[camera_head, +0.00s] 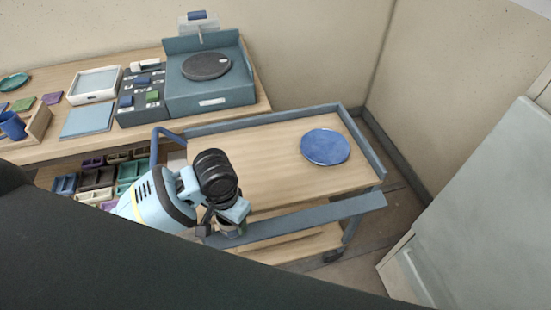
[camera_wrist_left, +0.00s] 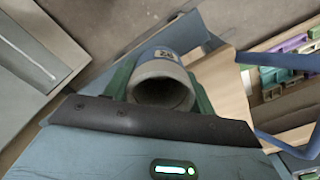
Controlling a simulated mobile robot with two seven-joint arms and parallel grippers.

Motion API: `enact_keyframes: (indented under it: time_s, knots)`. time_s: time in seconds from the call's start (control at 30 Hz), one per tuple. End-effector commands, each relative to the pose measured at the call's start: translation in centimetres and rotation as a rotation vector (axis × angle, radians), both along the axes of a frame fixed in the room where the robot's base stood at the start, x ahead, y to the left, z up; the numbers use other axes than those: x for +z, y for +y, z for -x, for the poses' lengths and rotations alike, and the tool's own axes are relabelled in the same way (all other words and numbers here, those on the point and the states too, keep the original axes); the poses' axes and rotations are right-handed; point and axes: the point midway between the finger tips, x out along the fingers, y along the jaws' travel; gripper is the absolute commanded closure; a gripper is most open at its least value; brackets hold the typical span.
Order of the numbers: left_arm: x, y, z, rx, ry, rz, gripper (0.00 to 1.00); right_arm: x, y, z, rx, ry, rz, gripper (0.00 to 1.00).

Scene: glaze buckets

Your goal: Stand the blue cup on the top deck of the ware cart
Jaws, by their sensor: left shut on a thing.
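A blue cup (camera_head: 12,125) sits tilted in a wooden rack on the bench at the far left of the head view. The ware cart's wooden top deck (camera_head: 262,160) is in the middle, with a blue-grey rim. My left gripper (camera_head: 232,228) is over the cart's near edge, far from the blue cup. The head view mostly hides this vessel behind my wrist. My right gripper is not in view.
A blue plate (camera_head: 325,147) lies at the deck's right end; the deck's middle is bare. The bench behind holds a banding wheel (camera_head: 206,66), grey bins and trays. Several coloured trays (camera_head: 97,178) sit below it. A pale cabinet (camera_head: 490,210) stands at right.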

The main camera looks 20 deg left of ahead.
Motion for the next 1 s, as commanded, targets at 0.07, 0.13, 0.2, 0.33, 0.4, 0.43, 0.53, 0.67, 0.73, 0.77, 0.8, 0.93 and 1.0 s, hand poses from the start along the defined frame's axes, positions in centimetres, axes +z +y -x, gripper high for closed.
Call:
enact_keyframes:
  time_s: [0.07, 0.13, 0.2, 0.33, 0.4, 0.43, 0.53, 0.67, 0.73, 0.77, 0.8, 0.93, 1.0]
  knots:
    - [0.2, -0.2, -0.3, -0.154, -0.005, -0.001, 0.72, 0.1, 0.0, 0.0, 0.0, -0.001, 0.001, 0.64]
    - [0.3, -0.4, -0.5, -0.308, -0.008, -0.001, 0.72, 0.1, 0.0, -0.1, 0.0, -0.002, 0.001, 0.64]
    - [0.3, -0.6, -0.7, -0.46, -0.01, 0.0, 0.72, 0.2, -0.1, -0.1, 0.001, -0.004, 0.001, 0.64]
    - [0.4, -0.9, -1.0, -0.742, -0.012, -0.003, 0.72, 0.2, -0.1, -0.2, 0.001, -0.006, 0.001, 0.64]
    - [0.5, -1.1, -1.2, -0.895, -0.013, -0.002, 0.72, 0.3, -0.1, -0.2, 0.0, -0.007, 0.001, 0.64]
    - [0.5, -1.2, -1.3, -0.96, -0.014, -0.003, 0.72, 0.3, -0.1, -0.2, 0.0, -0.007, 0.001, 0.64]
    - [0.6, -1.3, -1.5, -1.174, -0.014, -0.005, 0.72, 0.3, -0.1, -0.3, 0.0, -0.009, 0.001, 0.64]
    - [0.7, -1.5, -1.8, -1.453, -0.014, -0.008, 0.72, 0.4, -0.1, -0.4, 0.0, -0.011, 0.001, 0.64]
    - [0.7, -1.5, -2.0, -1.603, -0.013, -0.009, 0.72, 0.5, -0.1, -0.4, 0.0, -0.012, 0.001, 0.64]
    - [0.7, -1.6, -2.0, -1.667, -0.013, -0.01, 0.72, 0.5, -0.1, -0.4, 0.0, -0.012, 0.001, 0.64]
    - [0.7, -1.6, -2.1, -1.749, -0.012, -0.009, 0.72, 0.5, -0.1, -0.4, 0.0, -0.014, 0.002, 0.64]
    - [0.8, -1.7, -2.3, -1.996, -0.01, -0.011, 0.72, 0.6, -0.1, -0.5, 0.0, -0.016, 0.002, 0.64]
    - [0.8, -1.7, -2.4, -2.103, -0.008, -0.01, 0.72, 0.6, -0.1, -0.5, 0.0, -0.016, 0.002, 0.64]
